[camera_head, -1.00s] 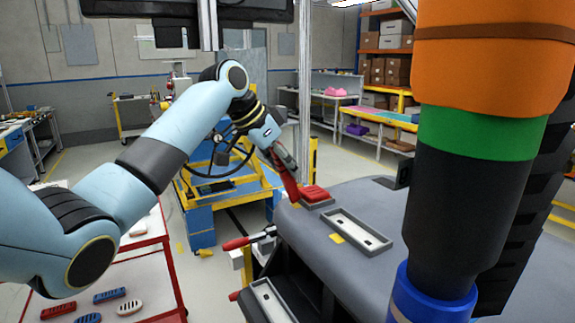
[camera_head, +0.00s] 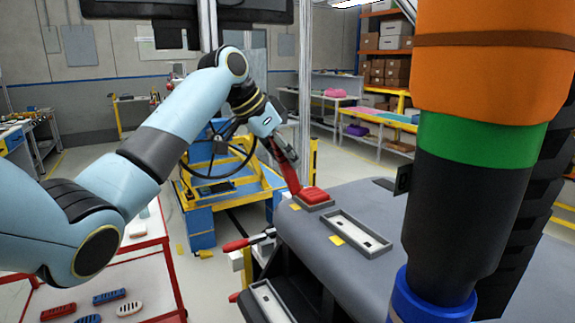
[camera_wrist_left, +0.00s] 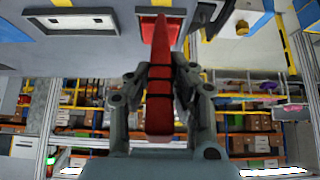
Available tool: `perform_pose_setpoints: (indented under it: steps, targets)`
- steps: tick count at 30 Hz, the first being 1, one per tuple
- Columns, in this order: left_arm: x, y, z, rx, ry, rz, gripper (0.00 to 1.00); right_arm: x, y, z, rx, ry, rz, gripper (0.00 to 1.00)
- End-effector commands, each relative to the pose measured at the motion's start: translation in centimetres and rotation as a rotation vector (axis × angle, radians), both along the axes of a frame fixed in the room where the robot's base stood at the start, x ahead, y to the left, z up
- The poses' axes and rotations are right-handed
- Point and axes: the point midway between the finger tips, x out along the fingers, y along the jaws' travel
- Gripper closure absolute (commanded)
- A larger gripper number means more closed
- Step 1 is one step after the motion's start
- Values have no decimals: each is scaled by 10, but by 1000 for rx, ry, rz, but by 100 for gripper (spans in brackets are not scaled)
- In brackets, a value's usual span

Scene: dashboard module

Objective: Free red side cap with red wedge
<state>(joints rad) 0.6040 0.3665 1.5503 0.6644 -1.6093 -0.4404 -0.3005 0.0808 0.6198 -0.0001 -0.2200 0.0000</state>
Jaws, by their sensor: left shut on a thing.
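I cannot tell whether the tip touches the cap. In the left wrist view the gripper (camera_wrist_left: 160,75) grips the wedge (camera_wrist_left: 160,104) along its length, and its tip covers part of the red cap (camera_wrist_left: 147,29). My right gripper is out of view.
An empty grey framed slot (camera_head: 357,235) lies right of the cap, with yellow marks nearby. A red-handled clamp (camera_head: 240,244) stands at the dashboard's left edge. A red-edged cart (camera_head: 150,270) with loose caps stands lower left. My right arm blocks the right side.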

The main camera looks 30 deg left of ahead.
Motion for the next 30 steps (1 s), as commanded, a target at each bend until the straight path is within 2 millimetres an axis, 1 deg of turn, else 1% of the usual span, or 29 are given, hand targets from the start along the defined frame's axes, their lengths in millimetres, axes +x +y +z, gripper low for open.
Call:
perform_pose_setpoints:
  steps: [1, 6, 13, 17, 30]
  targets:
    - [1, 0, 6, 0, -4, 0, 100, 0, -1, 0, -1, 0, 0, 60]
    - [1, 0, 22, 1, -5, 0, 100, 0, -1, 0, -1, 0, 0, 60]
    - [1, 0, 39, 0, -5, 0, 100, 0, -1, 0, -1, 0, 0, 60]
    - [0, 0, 43, -1, -3, 1, 100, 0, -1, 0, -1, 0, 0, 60]
    - [1, 0, 43, 0, -4, 0, 100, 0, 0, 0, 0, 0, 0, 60]
